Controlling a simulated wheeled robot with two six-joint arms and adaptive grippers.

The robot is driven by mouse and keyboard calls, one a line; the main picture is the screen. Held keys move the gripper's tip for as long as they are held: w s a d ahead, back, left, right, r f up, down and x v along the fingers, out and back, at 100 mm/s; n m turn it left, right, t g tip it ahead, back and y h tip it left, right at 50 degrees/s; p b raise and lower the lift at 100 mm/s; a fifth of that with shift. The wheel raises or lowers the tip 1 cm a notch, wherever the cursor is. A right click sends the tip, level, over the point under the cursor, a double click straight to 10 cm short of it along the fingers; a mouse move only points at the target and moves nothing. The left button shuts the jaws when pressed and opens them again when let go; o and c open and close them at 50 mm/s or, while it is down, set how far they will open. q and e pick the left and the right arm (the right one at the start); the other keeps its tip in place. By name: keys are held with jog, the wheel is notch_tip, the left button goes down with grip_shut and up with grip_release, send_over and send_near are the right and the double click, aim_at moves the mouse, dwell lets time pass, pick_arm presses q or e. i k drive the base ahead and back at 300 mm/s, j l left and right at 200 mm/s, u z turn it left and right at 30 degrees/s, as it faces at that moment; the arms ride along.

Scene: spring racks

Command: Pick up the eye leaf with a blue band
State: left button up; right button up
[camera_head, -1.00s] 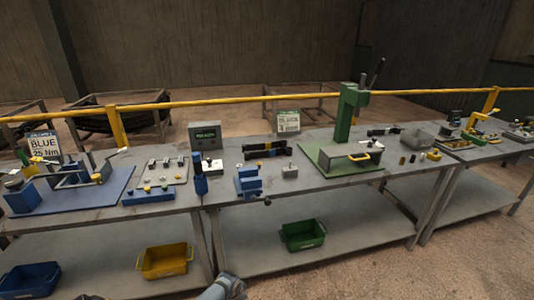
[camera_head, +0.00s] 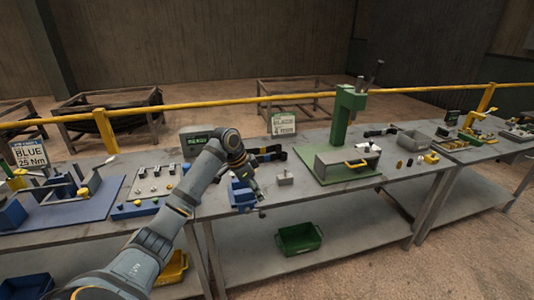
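Dark leaf pieces (camera_head: 272,151) lie at the back of the middle table, just right of my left arm's wrist. Coloured bands show on them, but they are too small to tell which piece is the eye leaf with a blue band. My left arm reaches in from the bottom left. My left gripper (camera_head: 256,190) points down over the blue vise (camera_head: 240,196), in front of the leaf pieces and apart from them. Its fingers are too small to tell open from shut. My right gripper is not in view.
A small grey block (camera_head: 285,179) stands right of the gripper. A green press (camera_head: 344,121) and a grey box with a yellow handle (camera_head: 330,164) stand further right. A green bin (camera_head: 299,240) sits on the lower shelf. The table front is clear there.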

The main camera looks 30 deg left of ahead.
aim_at(283, 156)
jog(key=i+j, duration=1.4)
jog(key=j, duration=0.1)
